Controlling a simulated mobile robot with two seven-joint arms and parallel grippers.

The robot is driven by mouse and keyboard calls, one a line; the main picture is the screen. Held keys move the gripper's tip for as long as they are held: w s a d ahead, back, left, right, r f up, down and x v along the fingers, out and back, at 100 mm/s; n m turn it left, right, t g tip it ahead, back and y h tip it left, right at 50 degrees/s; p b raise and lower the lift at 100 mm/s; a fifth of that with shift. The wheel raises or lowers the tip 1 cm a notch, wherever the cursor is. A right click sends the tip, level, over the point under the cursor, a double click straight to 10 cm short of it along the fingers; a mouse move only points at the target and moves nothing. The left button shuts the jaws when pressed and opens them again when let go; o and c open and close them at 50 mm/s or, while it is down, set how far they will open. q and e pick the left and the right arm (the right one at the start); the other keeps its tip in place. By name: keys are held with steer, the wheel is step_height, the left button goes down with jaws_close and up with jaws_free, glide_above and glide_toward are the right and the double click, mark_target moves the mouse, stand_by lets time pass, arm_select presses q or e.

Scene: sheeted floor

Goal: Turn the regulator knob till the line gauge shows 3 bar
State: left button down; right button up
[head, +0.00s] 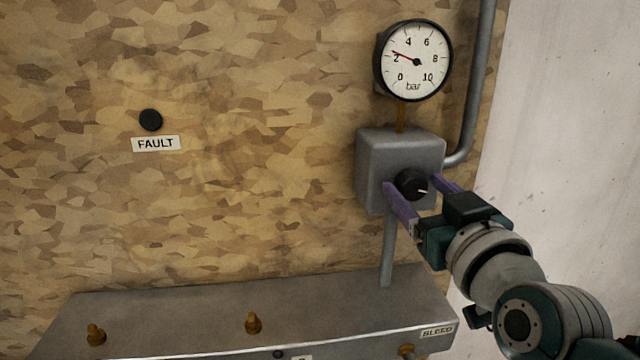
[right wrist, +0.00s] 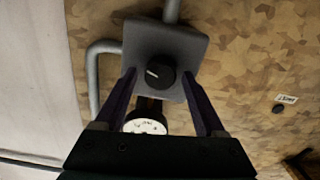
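The line gauge (head: 412,60) is a round white dial marked 0 to 10 bar. Its red needle stands a little past 2, between 2 and 4. The black regulator knob (head: 410,184) sits on the front of the grey regulator box (head: 400,148), its white mark pointing right. My right gripper (head: 412,182) is open, its purple fingers on either side of the knob. In the right wrist view the knob (right wrist: 160,73) lies between the fingertips, with a gap on both sides. The gauge (right wrist: 145,124) is partly hidden there. My left gripper is not in view.
A black FAULT button or lamp (head: 150,119) is on the patterned wall at left. A grey pipe (head: 470,110) runs up beside the gauge. Below, a metal ledge (head: 180,315) carries brass fittings and a BLEED label (head: 437,331).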

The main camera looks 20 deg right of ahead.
jaws_close()
steer(key=shift+r+m+p, duration=0.1)
steer(key=shift+m+p, duration=0.25)
steer(key=shift+m, duration=1.45)
steer(key=shift+o, duration=0.7)
jaws_free()
